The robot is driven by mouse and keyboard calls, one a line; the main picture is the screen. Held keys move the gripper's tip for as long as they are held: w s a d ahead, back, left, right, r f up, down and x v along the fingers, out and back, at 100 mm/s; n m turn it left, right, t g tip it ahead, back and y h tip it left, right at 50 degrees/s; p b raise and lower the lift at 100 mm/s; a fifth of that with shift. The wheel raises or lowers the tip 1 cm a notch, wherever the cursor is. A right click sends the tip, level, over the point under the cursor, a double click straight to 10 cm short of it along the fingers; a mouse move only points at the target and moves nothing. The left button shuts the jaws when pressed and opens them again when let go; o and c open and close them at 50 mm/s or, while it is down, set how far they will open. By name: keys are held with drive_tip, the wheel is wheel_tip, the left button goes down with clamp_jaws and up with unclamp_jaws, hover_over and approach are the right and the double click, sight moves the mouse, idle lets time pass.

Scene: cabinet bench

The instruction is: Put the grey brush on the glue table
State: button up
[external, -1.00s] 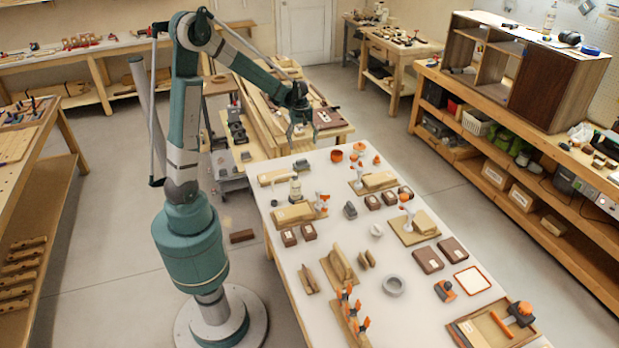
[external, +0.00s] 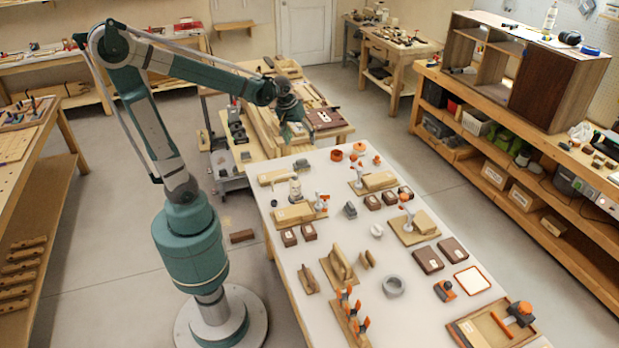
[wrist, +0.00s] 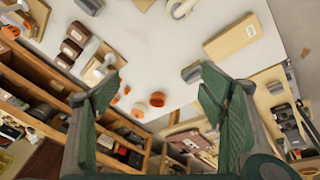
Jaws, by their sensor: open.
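My gripper (external: 294,136) hangs open and empty above the far end of the white table (external: 322,262). Its green fingers are spread wide in the wrist view (wrist: 160,80). A small grey block-like thing (external: 301,164), possibly the grey brush, lies at the white table's far end, below my gripper. It also shows between the fingers, nearer the right one, in the wrist view (wrist: 190,72). A second grey piece (external: 350,210) lies farther along the white table. I cannot tell for certain which is the brush. The wooden table (external: 262,151) behind, holding long boards, may be the glue table.
A cabinet bench (external: 540,140) stands right.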

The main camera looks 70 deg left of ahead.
drive_tip(key=s+d+r+m+t, duration=0.1)
drive_tip(key=s+d+m+t, duration=0.1)
drive_tip(key=s+d+m, duration=0.2)
drive_tip(key=s+d+r+m+t, duration=0.2)
drive_tip(key=s+d+m, duration=0.3)
drive_tip(key=s+d, duration=0.5)
drive_tip(key=shift+d+r+h, duration=0.25)
drive_tip(key=shift+r+h, duration=0.05)
drive_tip(key=shift+h, duration=0.1)
